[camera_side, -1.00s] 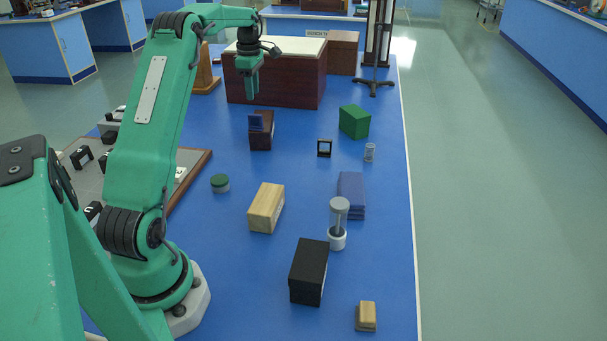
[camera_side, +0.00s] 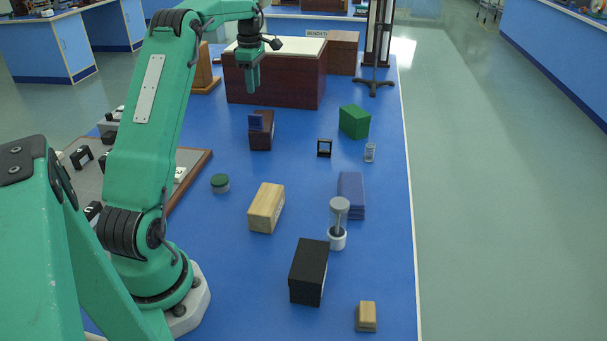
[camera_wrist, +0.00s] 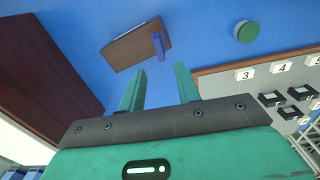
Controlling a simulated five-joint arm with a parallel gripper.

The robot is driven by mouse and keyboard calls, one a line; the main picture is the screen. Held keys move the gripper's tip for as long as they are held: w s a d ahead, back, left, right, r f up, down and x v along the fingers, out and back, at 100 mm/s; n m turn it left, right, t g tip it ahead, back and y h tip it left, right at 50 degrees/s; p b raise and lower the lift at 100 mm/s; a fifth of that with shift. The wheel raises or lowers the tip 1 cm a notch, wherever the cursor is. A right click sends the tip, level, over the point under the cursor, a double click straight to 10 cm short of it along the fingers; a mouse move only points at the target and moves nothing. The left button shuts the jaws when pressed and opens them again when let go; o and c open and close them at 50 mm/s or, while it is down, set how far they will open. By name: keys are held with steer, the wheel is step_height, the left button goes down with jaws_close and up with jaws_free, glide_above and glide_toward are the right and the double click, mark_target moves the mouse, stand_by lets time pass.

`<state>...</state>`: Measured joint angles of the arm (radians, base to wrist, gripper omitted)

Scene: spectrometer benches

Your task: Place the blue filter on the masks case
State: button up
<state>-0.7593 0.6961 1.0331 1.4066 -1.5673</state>
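The blue filter (camera_side: 255,122) is a small blue plate standing upright at the dark brown box (camera_side: 261,139). In the wrist view the filter (camera_wrist: 159,45) shows edge-on at the right part of the brown box (camera_wrist: 130,47). My gripper (camera_side: 253,90) is in the air above and behind it in the side view. In the wrist view my gripper (camera_wrist: 160,72) is open, with nothing between its fingers, and the filter appears just beyond the fingertips. No label readable as masks case shows, so I cannot tell which box that is.
A green box (camera_side: 354,121), a wooden box (camera_side: 265,208), a black box (camera_side: 309,271) and a small tan box (camera_side: 366,316) stand on the blue bench. A glass-topped cylinder (camera_side: 338,225) and a blue stack (camera_side: 350,195) are at right. A large dark-red chest (camera_side: 276,78) stands behind.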

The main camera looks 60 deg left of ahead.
steer(key=s+d+r+m+t, duration=0.1)
steer(key=d+r+m, duration=0.25)
steer(key=d, duration=0.45)
steer(key=s+d+r+m+t+y, duration=0.1)
steer(key=d+r+m, duration=0.2)
steer(key=d+m, duration=0.35)
steer(key=s+d+r+m+t, duration=0.1)
steer(key=s+d+r+m, duration=0.2)
steer(key=d, duration=0.7)
steer(key=s+d+f+m+t+h, duration=0.1)
steer(key=s+d+f+m, duration=0.4)
steer(key=s+d+m, duration=0.8)
steer(key=s+d+t, duration=0.1)
steer(key=d, duration=0.1)
steer(key=shift+s+d+m+t, duration=0.3)
steer(key=shift+s, duration=0.1)
